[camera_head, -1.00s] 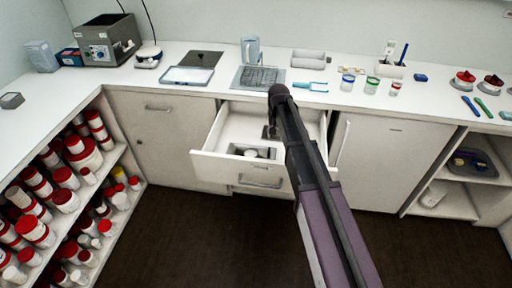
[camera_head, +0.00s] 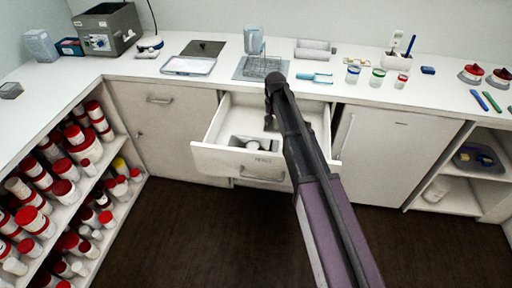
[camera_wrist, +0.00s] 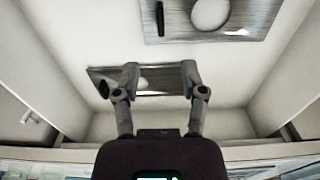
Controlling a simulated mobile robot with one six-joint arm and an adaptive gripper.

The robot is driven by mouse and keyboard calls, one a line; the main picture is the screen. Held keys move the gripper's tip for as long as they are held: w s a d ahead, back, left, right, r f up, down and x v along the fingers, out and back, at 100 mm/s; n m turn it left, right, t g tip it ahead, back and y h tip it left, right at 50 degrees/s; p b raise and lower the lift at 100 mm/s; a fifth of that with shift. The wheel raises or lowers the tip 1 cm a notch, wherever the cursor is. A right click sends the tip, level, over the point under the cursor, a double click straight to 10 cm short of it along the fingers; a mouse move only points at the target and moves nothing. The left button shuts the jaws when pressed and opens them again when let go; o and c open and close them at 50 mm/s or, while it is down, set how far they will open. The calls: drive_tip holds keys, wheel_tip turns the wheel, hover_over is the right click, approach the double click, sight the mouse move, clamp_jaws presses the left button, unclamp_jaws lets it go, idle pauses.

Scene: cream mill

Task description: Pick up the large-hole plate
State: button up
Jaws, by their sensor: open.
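The drawer (camera_head: 215,137) is pulled open below the worktop. In the wrist view, a grey metal plate with a large round white opening (camera_wrist: 165,33) lies in the drawer at the top right. A second grey plate (camera_wrist: 103,74) lies near the middle, with a small dark oval at its left end; my fingers cover part of it. The plate with the large opening shows near the drawer's front in the head view (camera_head: 238,141). My gripper (camera_wrist: 160,75) is open and empty, its fingers over the second plate. Its height above that plate is unclear. My arm hides part of the drawer.
The drawer walls stand close around my gripper. Shelves of red-lidded jars (camera_head: 65,190) stand at the left.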

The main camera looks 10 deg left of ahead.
sight(271, 144)
drive_tip(key=shift+f+b, duration=3.35)
drive_tip(key=shift+f, duration=0.35)
drive_tip(key=shift+f, duration=0.15)
drive_tip(key=shift+f+b, duration=2.45)
drive_tip(key=shift+b, duration=0.15)
clamp_jaws()
